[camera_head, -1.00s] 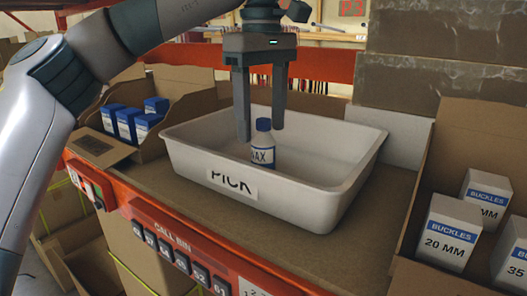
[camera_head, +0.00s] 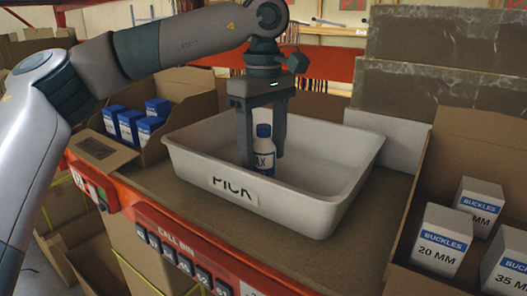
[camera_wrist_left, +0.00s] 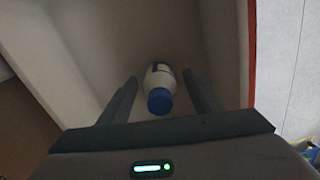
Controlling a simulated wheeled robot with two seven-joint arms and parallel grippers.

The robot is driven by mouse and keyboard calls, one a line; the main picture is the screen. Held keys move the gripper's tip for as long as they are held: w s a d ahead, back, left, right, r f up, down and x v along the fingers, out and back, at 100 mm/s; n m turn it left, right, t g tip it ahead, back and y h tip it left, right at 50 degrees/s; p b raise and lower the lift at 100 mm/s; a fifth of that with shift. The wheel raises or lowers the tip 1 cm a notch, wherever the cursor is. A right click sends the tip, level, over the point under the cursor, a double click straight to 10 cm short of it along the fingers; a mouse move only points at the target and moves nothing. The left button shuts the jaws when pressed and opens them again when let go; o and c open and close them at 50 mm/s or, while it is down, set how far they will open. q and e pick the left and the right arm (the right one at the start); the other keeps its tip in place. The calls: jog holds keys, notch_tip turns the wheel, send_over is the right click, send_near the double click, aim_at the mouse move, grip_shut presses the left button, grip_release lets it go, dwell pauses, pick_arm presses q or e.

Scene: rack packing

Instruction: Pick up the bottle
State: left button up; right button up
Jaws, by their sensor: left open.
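The bottle (camera_head: 264,152) is white with a blue cap and a dark blue label reading "AX". It stands upright in the white pick bin (camera_head: 185,168). My left gripper (camera_head: 262,160) points down into the bin, with its fingers on either side of the bottle. In the left wrist view the bottle (camera_wrist_left: 160,85) shows between the two open fingers (camera_wrist_left: 160,92), with a gap on each side. The bottle's lower part is partly hidden by the bin's front wall or a finger. My right gripper is not in view.
A cardboard box with several blue-and-white cartons (camera_head: 125,124) stands left of the bin. A box of buckles cartons (camera_head: 440,240) stands at the right. The bin's walls rise around the gripper. A red rail with call bin buttons (camera_head: 170,250) runs along the front.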

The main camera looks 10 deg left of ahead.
aim_at(264, 126)
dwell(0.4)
pick_arm(q)
jog(key=c, duration=1.2)
jog(key=shift+r+b, duration=0.4)
notch_tip(264, 126, up, 3)
jog(key=shift+f+b, duration=0.1)
jog(key=shift+b, duration=0.65)
jog(key=s+r+b, duration=0.1)
jog(key=s+r, duration=0.1)
jog(key=s, duration=0.1)
jog(key=s+r+b, duration=0.1)
jog(key=s+r, duration=0.1)
jog(key=s, duration=0.2)
jog(key=s+r+b, duration=0.1)
jog(key=s+r, duration=0.1)
jog(key=s, duration=0.1)
jog(key=shift+s+a+r, duration=0.35)
jog(key=shift+s, duration=0.05)
jog(key=shift+s+a+r+b, duration=0.1)
jog(key=shift+s+r+b, duration=0.2)
jog(key=shift+s, duration=0.15)
